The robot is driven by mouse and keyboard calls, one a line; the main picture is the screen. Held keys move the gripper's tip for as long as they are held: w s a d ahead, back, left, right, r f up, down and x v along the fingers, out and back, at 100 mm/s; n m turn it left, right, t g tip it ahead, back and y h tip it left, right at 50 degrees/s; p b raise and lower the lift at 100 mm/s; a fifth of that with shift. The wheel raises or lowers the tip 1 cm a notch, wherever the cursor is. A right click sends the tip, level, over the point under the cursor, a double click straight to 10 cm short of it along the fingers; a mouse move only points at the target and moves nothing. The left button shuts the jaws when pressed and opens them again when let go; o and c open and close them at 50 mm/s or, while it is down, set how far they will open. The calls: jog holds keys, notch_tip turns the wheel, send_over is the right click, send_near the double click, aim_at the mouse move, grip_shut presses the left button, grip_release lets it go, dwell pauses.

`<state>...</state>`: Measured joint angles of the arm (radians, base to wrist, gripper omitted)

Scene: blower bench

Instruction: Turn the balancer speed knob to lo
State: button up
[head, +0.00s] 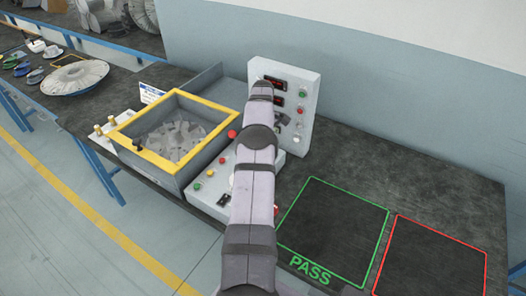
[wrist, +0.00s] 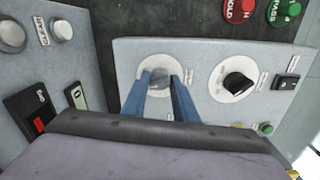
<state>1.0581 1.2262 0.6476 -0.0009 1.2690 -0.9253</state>
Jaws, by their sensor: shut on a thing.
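The balancer (head: 133,148) is a grey box with a yellow-framed top, left of my arm in the head view. Its sloped control panel (wrist: 200,110) fills the middle of the wrist view and carries two dials. My gripper's blue fingers (wrist: 165,98) are shut on the grey knob (wrist: 159,77) of the left, white dial. The fingers hide part of this knob and its scale. A second knob (wrist: 238,85), black on a white dial, stands to the right, untouched. The small labels are too blurred to read. In the head view my arm hides the gripper and both knobs.
An upright box (head: 307,92) with red displays and buttons stands behind the panel. A black rocker switch (wrist: 287,84) is right of the dials. A green PASS outline (head: 333,231) and a red outline (head: 433,222) mark clear bench to the right.

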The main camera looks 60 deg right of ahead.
jog(key=shift+r+n, duration=0.1)
jog(key=shift+n, duration=0.6)
jog(key=o, duration=1)
jog(key=shift+r+b, duration=0.8)
jog(key=shift+r, duration=2.85)
